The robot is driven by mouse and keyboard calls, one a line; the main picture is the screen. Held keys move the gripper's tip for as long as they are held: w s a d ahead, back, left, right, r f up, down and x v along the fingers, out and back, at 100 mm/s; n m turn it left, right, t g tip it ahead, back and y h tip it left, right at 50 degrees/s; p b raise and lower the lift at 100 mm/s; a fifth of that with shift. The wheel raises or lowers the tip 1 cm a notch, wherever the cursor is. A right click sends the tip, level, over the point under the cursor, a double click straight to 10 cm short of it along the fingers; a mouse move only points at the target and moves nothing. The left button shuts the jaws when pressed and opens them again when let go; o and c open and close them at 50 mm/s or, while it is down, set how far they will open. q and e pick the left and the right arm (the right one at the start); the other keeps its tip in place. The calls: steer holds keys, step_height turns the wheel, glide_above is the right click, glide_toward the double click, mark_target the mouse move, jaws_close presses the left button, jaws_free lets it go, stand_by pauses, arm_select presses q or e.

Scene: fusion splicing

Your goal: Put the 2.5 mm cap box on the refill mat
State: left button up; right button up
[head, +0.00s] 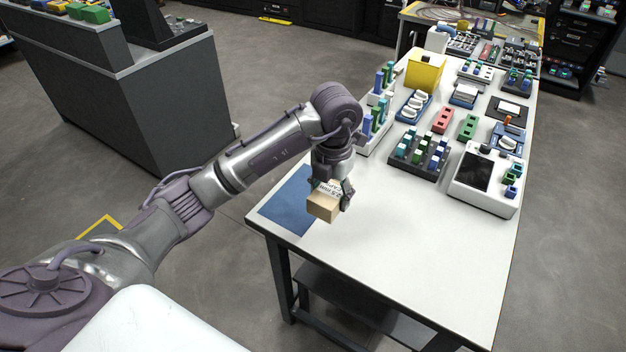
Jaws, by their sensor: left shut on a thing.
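My left gripper (332,187) is shut on a small cardboard box (323,206) with a white printed label on top; the print is too small to read fully. The gripper points down and holds the box over the right part of a blue mat (286,204). The mat lies at the near left corner of the white table. The box hides part of the mat, and I cannot tell whether it touches the mat or hangs above it. My right gripper is not in view.
The white table (400,260) is clear in its near part. A white device with a dark screen (475,172) stands at the right edge. A rack of small blocks (418,158), a yellow box (424,75) and several colored holders fill the far part. A grey counter (150,100) stands left.

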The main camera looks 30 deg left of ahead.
arm_select(q)
glide_above(290, 211)
step_height(290, 211, down, 7)
steer(key=shift+r+b, duration=0.15)
steer(key=shift+b, duration=0.15)
steer(key=shift+f, duration=2)
steer(key=shift+f, duration=0.1)
steer(key=o, duration=1.2)
steer(key=shift+c, duration=0.2)
step_height(290, 211, up, 12)
steer(key=shift+p, duration=0.35)
steer(key=shift+d, duration=0.1)
